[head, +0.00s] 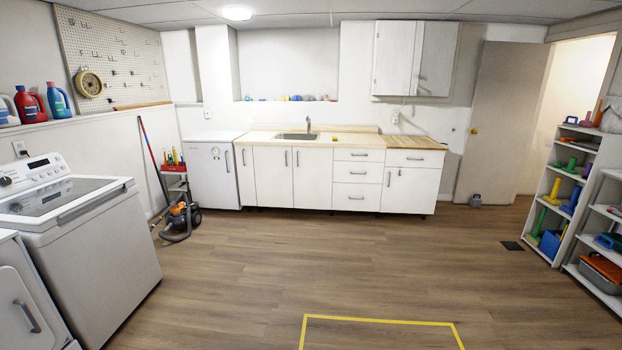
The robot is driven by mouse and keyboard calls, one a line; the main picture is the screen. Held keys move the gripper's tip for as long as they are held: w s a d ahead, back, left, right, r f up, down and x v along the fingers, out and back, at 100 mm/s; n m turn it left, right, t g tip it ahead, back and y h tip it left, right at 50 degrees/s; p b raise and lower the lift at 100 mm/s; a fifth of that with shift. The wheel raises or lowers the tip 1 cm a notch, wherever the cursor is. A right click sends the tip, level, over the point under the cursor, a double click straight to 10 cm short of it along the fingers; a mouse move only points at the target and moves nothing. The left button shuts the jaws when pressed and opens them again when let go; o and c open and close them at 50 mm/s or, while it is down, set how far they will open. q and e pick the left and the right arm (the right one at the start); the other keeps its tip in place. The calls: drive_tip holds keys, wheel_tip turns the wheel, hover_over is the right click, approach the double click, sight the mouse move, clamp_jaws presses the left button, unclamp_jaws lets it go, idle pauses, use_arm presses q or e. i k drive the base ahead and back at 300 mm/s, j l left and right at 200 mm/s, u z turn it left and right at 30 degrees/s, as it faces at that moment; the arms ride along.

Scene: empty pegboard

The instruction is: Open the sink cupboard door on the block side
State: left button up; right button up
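The white sink cupboard stands against the back wall, with the sink (296,136) and tap (308,124) in its pale worktop. Below the sink two doors meet, with upright handles near the middle seam. The right one, the sink cupboard door on the wood-block side (315,182), is shut. Its handle (297,158) is on its left edge. The left sink door (272,178) is also shut. The wooden block top (417,143) lies right of the drawers. Neither of my grippers is in view.
A stack of drawers (358,183) is right of the doors; a small white fridge (206,175) is at left. A vacuum (184,215) stands on the floor at left. A washer (75,250) and shelves (570,195) flank the room. The middle floor is clear, with yellow tape (380,320) in front.

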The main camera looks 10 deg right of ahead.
sight(312, 166)
drive_tip(key=i+l+z, duration=0.25)
drive_tip(key=i, duration=0.35)
drive_tip(key=i+z, duration=0.25)
drive_tip(key=i, duration=0.3)
drive_tip(key=i+z, duration=0.1)
drive_tip(key=i, duration=0.7)
drive_tip(key=i+l, duration=0.1)
drive_tip(key=i, duration=3.95)
drive_tip(key=j+u, duration=0.05)
drive_tip(key=j, duration=0.15)
